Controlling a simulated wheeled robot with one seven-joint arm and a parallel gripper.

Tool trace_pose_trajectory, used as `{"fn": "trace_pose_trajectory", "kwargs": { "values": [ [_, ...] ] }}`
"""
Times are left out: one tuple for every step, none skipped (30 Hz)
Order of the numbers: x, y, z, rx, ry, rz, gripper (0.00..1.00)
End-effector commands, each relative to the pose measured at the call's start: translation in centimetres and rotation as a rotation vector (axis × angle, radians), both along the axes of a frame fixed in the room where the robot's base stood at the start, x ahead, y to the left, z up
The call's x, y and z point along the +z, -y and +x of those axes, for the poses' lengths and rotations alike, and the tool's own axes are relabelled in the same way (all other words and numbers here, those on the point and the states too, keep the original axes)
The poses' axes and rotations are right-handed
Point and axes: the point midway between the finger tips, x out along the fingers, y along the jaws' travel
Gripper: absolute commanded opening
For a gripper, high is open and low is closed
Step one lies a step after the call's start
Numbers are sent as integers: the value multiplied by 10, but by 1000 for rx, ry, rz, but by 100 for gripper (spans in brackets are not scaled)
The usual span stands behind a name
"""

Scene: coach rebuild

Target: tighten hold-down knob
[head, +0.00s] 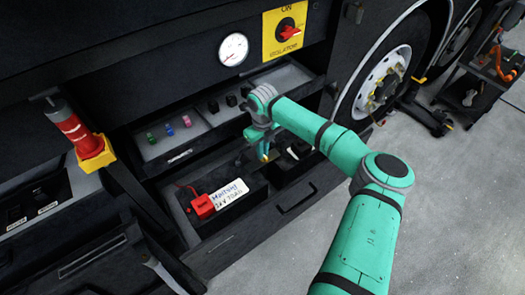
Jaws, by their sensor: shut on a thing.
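My green arm reaches from the lower right into the open lower drawer (226,240) in the vehicle's dark side. My gripper (264,156) points down over the back middle of this drawer, to the right of the white hand-lettered label (224,198). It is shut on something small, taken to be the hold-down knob. The knob's shape is hidden by the fingers and wrist, and its threads and seating cannot be made out. A red terminal cover (202,206) sits at the label's left end, on a dark box-like thing.
A shallow upper tray (150,152) holds several small coloured and black parts. Above are a round gauge (233,49) and a yellow isolator panel (284,30) with a red switch. A wheel (382,80) stands to the right. The grey floor at the lower right is clear.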

Motion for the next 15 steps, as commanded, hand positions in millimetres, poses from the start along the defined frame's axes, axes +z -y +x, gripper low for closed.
{"fn": "trace_pose_trajectory", "kwargs": {
  "values": [
    [1, 1, 2, -46, 3, -2, 0],
    [1, 1, 1, -74, 3, -2, 0],
    [1, 1, 1, -112, 3, -3, 0],
    [1, 1, 1, -141, 2, -3, 0],
    [1, 1, 1, -169, 2, -4, 0],
    [1, 2, 1, -207, 2, -3, 0],
    [1, 2, 1, -236, 2, -3, 0],
    [1, 1, 1, -264, 2, -3, 0],
    [1, 1, 1, -301, 2, -3, 0],
    [1, 1, 1, -329, 2, -3, 0],
    [1, 1, 1, -358, 2, -3, 0],
    [1, 1, 1, -395, 2, -4, 0],
    [1, 1, 1, -424, 2, -4, 0],
    [1, 1, 1, -452, 1, -4, 0],
    [1, 0, 1, -490, 1, -4, 0]
  ]
}}
